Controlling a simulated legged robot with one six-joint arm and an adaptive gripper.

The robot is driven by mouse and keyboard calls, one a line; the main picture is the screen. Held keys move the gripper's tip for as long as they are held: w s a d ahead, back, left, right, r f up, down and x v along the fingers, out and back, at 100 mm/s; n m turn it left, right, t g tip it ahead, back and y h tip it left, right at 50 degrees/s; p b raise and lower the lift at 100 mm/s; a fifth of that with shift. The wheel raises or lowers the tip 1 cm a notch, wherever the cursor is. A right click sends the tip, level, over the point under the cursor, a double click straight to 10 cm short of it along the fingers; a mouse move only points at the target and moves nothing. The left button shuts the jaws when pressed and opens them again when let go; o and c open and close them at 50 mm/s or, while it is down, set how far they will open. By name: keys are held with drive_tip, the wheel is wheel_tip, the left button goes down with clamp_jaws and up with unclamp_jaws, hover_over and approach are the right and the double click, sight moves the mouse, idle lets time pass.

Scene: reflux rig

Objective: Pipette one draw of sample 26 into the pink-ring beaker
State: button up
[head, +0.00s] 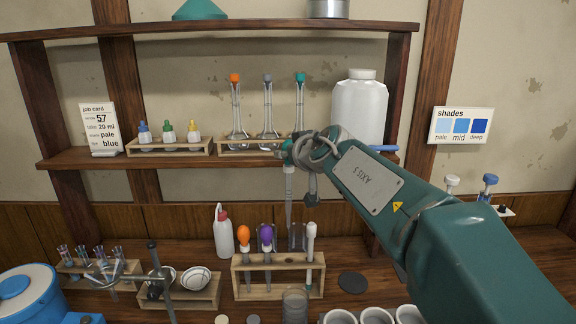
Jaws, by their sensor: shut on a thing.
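My gripper (290,152) is at the middle of the view, in front of the lower shelf. It is shut on a dropper pipette (289,190) with a teal top and a clear tube. The pipette hangs upright, tip down, above the back of a wooden rack (270,291). That rack holds an orange-bulb dropper (243,236), a purple-bulb dropper (266,234) and a white-topped one (310,232). A clear glass vessel (294,303) stands in front of the rack; no pink ring shows on it. No label reading 26 is legible.
Several small tubes stand in a rack (132,267) at left, behind a metal stand (160,275). A red-capped wash bottle (222,235) stands left of the dropper rack. White cups (376,316) line the front edge. A job card (100,127) reads 57.

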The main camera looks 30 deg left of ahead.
drive_tip(key=shift+r, duration=3.05)
clamp_jaws()
